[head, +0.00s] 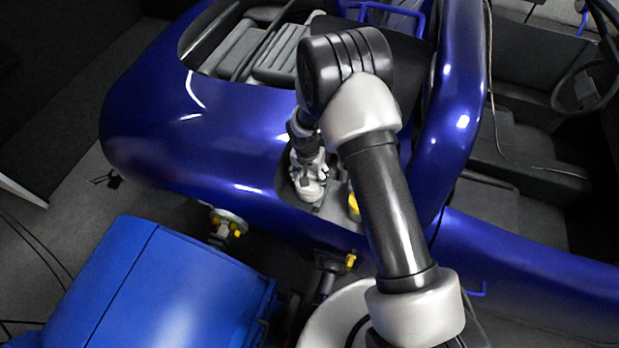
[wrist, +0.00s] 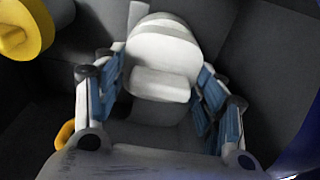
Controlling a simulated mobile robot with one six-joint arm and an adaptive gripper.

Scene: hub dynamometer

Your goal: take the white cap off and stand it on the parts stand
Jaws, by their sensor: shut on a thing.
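The white cap (wrist: 165,52) sits between the blue-padded fingers of my gripper (wrist: 160,90) in the wrist view. The gripper is shut on it. In the head view my gripper (head: 309,168) points down into a recess in the blue car body, with the white cap (head: 309,190) below it. I cannot tell whether the cap is seated or lifted free. I cannot pick out the parts stand for certain in either view.
A yellow cap (head: 354,204) is close to the right of the white cap in the head view; it also shows at the wrist view's upper left (wrist: 28,32). Glossy blue bodywork (head: 200,130) surrounds the recess. A blue box-shaped unit (head: 150,295) stands at lower left.

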